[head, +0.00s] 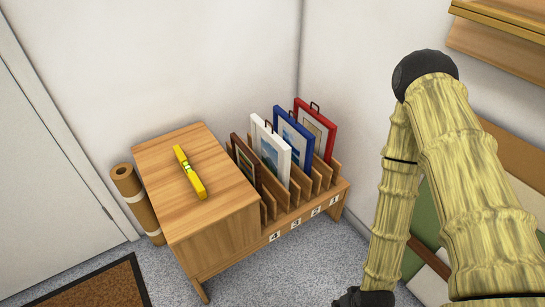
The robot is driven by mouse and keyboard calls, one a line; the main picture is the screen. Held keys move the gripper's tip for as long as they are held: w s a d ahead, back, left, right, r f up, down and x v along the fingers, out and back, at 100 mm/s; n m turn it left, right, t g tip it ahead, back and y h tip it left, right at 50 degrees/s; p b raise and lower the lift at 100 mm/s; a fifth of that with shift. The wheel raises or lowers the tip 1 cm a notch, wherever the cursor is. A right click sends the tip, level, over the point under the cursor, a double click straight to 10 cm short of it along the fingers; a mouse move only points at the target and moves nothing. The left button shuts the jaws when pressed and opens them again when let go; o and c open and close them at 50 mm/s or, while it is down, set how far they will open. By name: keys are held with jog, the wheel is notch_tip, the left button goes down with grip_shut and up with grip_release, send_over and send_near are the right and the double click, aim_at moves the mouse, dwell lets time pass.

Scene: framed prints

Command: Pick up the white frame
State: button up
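The white frame (270,150) stands upright in a slotted wooden rack (298,207) at the right end of a wooden cabinet. It has a small dark hanger loop on its top edge and a bluish print inside. It stands between a brown frame (244,160) on its left and a blue frame (294,138) on its right, with slot dividers between. The dividers hide its lower part. My arm comes down at the right of the view, well apart from the rack. Its dark lower end is cut off at the bottom edge, and my gripper's fingers do not show.
A red frame (316,128) stands in the rack's far right part. Number labels run along the rack's front. A yellow level (189,172) lies on the cabinet top (180,205). A brown roll (135,200) leans left of the cabinet. Grey floor (300,265) in front is clear.

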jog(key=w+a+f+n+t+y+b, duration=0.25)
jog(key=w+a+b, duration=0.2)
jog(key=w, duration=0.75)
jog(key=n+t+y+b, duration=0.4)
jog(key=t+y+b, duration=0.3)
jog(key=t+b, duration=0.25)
send_near(288, 170)
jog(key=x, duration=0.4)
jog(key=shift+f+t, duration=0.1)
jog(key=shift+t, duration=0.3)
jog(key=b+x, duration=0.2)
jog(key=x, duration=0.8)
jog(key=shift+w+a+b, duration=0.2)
jog(key=shift+b, duration=0.2)
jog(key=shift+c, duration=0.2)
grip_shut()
